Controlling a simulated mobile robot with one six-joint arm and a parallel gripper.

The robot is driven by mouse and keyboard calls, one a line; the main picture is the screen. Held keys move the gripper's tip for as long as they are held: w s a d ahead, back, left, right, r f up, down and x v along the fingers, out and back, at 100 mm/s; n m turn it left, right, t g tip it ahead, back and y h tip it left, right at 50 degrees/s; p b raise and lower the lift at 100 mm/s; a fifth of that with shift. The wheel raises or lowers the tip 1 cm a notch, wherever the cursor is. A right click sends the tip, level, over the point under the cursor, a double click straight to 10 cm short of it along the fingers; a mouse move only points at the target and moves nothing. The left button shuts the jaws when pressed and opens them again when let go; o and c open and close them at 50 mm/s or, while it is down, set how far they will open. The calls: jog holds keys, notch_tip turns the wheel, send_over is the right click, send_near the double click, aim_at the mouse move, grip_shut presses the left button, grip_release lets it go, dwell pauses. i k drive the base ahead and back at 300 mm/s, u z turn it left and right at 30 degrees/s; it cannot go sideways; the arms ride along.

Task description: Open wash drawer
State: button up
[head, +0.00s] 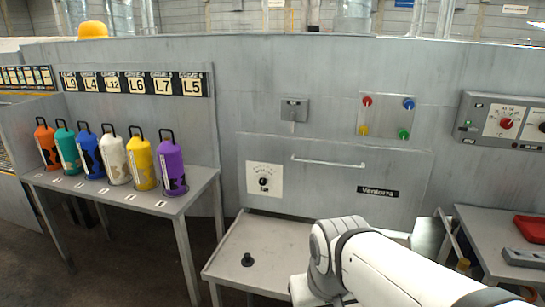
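In the head view, a grey front panel labelled "Ventorra" (375,191) is set low in the grey wall. It has a long horizontal bar handle (329,162) near its top edge and a white dial plate (264,180) at its left. The panel looks closed. No label names it as the wash drawer. My white arm reaches in from the lower right, in front of the panel's lower right part. My gripper's fingertips are not visible. Nothing touches the bar handle.
A low grey table (280,239) with a black knob (247,260) stands below the panel. Several coloured cylinders stand on a shelf table (185,203) at left. A control box (505,123) and a side table with a red tray (531,228) are at right.

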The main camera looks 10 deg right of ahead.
aim_at(386, 186)
jog(key=u, duration=0.2)
jog(key=i, duration=1)
jog(key=z, duration=0.5)
jog(key=i, duration=0.55)
jog(key=z, duration=0.45)
jog(key=k, duration=0.9)
jog(key=z, duration=0.15)
jog(key=i, duration=0.9)
